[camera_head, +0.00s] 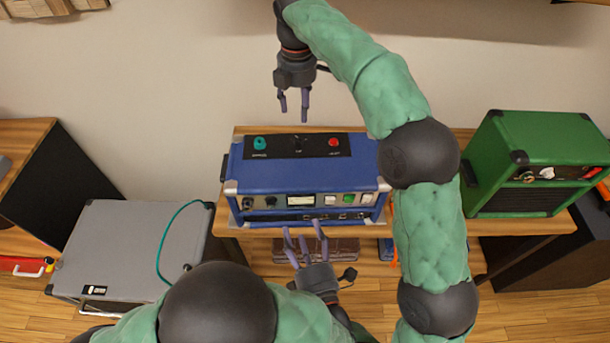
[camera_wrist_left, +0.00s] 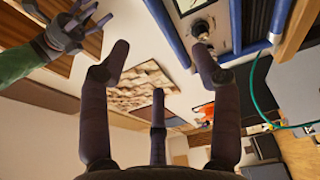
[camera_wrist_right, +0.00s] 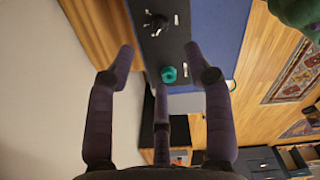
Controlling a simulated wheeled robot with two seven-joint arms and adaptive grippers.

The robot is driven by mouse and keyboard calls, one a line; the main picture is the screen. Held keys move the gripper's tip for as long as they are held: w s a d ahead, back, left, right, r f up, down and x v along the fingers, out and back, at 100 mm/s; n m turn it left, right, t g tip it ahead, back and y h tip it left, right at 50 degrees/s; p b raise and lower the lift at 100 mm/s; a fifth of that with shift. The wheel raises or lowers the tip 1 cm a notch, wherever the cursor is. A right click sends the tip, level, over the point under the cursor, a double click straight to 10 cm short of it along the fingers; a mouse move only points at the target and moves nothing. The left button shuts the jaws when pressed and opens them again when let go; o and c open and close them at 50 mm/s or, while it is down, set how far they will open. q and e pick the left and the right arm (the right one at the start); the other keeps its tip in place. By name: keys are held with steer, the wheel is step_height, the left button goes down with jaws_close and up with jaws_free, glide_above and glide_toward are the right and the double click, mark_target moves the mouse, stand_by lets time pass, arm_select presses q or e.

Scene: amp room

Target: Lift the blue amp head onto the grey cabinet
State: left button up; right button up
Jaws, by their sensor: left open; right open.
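The blue amp head (camera_head: 300,178) stands upright on a wooden table (camera_head: 480,228), its knobs and buttons facing me. The grey cabinet (camera_head: 120,240) stands lower, to its left, with a teal cable (camera_head: 168,235) across its top. My left gripper (camera_head: 303,236) is open and empty in front of the amp's lower front edge. In the left wrist view, the amp's front (camera_wrist_left: 205,25) shows beyond the fingers. My right gripper (camera_head: 293,106) is open and empty above and behind the amp. In the right wrist view, the amp's blue top (camera_wrist_right: 215,35) shows beyond the fingers.
A green amp (camera_head: 535,165) stands at the table's right end. My right arm crosses the picture between the two amps. A brown pedal-like thing (camera_head: 330,250) sits below the table's front edge. A dark-sided wooden piece (camera_head: 60,180) stands behind the grey cabinet.

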mark_target(289, 191)
arm_select(q)
steer(key=shift+x, duration=5.45)
arm_select(e)
steer(key=shift+f, duration=5.45)
arm_select(q)
steer(key=c, duration=0.7)
arm_select(e)
steer(key=c, duration=0.7)
arm_select(q)
jaws_close()
arm_select(e)
jaws_close()
arm_select(q)
steer(key=shift+r, duration=0.15)
arm_select(e)
steer(key=shift+w+r, duration=0.2)
steer(key=shift+r, duration=0.1)
